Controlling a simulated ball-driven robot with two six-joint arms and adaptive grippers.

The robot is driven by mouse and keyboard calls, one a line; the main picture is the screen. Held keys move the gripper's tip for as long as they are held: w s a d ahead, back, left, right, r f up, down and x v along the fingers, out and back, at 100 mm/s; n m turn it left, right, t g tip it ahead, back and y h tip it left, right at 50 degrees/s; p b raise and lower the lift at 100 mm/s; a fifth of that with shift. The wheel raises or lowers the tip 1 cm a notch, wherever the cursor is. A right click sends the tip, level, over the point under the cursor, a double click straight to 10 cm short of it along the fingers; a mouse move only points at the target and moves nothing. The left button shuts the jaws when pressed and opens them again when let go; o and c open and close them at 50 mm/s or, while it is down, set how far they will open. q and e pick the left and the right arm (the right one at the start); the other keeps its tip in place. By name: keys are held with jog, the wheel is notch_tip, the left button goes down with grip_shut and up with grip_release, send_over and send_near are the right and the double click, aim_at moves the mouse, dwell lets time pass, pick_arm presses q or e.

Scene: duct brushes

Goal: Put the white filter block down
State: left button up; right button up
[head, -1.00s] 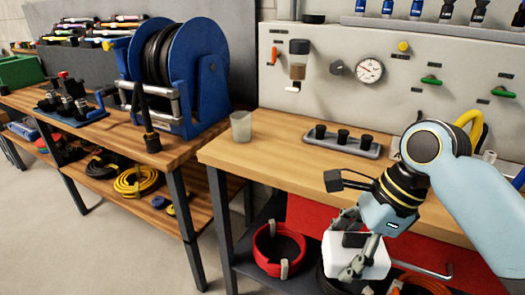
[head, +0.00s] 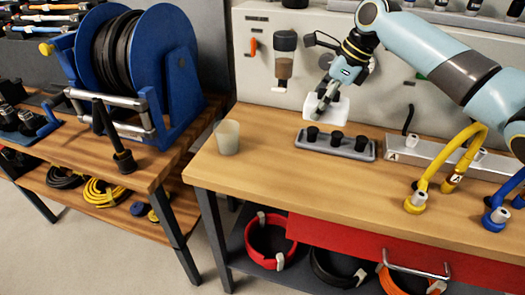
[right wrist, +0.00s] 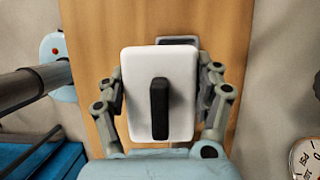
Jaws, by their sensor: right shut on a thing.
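The white filter block (head: 336,105) is held by my right gripper (head: 322,106), above the back of the wooden workbench (head: 300,185), in front of the pale panel. In the right wrist view the white block (right wrist: 178,92) sits between the two fingers of the right gripper (right wrist: 162,95), which are closed on its left and right sides. A black bar-shaped handle (right wrist: 159,108) stands on its near face. The block looks clear of the bench, but the exact gap below it cannot be told. My left gripper is not in view.
A grey tray with several black knobs (head: 336,145) lies just below the block. A frosted cup (head: 227,137) stands at the bench's left end. Yellow (head: 447,165) and blue hoses stand at the right. The bench's front middle is clear.

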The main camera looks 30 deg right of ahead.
send_near(276, 168)
jog(key=shift+w+d+p, duration=0.2)
jog(key=shift+w+p, duration=0.05)
jog(key=shift+w, duration=0.2)
jog(key=shift+w+d+p, duration=0.2)
jog(key=shift+w, duration=0.3)
jog(key=shift+s+a+f, duration=0.15)
jog(key=shift+a+f, duration=0.75)
jog(key=shift+a, duration=0.3)
notch_tip(276, 168, down, 3)
jog(key=shift+f, duration=0.5)
jog(key=o, duration=1.2)
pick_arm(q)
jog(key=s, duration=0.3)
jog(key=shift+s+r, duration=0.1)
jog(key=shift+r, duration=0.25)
